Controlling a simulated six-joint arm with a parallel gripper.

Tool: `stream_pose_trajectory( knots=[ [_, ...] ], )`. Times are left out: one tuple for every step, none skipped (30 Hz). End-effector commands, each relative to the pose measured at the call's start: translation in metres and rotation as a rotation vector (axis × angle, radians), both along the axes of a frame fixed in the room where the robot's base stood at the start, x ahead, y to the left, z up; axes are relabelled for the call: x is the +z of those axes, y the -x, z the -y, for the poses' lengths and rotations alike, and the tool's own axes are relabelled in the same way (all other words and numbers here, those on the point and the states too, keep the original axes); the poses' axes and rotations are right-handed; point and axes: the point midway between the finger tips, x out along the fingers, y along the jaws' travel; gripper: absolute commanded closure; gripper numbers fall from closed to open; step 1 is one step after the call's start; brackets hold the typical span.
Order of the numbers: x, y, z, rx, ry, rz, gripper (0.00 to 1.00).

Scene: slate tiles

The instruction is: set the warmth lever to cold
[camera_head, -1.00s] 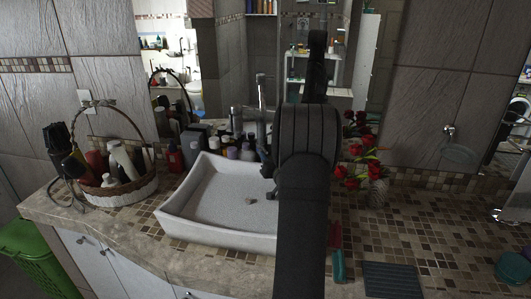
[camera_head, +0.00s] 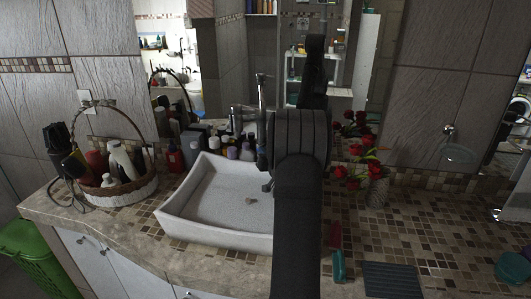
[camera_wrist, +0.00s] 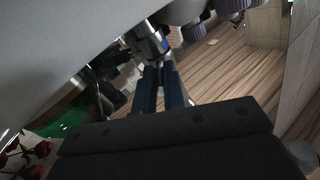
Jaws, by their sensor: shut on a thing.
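The chrome tap (camera_head: 262,92) stands behind the white sink (camera_head: 180,222), partly hidden by my dark arm. In the wrist view a chrome part of the tap (camera_wrist: 147,40) with a small blue mark lies just beyond my fingers. My gripper (camera_wrist: 162,68) has its two dark blue fingers close together at this part, shut on what appears to be the warmth lever. The lever's exact angle is hard to tell. In the head view my arm hides most of the gripper and the lever.
Bottles (camera_head: 240,150) crowd the counter behind the sink. A basket (camera_head: 125,190) of toiletries stands at the left. Red flowers in a vase (camera_head: 377,190) stand just right of my arm. The tiled counter (camera_head: 430,230) farther right is mostly clear.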

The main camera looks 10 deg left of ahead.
Motion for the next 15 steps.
stream_pose_trajectory(
  knots=[
    [0.0, 0.0001, 0.0003, 0.0, 0.0, 0.0, 1.0],
    [0.0, -0.0001, 0.0004, 0.002, 0.0, 0.0, 1.0],
    [0.0, -0.0003, 0.0008, 0.006, 0.001, 0.001, 1.0],
    [0.0002, -0.0008, 0.0013, 0.011, -0.001, 0.001, 1.0],
    [0.0002, -0.0013, 0.002, 0.019, -0.001, 0.002, 1.0],
    [0.0004, -0.002, 0.0026, 0.032, -0.001, 0.004, 1.0],
    [0.0003, -0.0025, 0.0032, 0.045, -0.002, 0.005, 1.0],
    [0.0004, -0.0033, 0.004, 0.058, -0.001, 0.005, 1.0],
    [0.0005, -0.0043, 0.0053, 0.078, -0.001, 0.006, 1.0],
    [0.0008, -0.0049, 0.0063, 0.094, -0.002, 0.005, 1.0],
    [0.0007, -0.0053, 0.0069, 0.11, -0.001, 0.006, 1.0],
    [0.0009, -0.0061, 0.0077, 0.133, -0.001, 0.005, 1.0],
    [0.0012, -0.0069, 0.0083, 0.149, -0.002, 0.006, 1.0],
    [0.0011, -0.0075, 0.0091, 0.165, -0.001, 0.007, 1.0],
    [0.0007, -0.0084, 0.01, 0.185, -0.001, 0.005, 1.0]
  ],
)
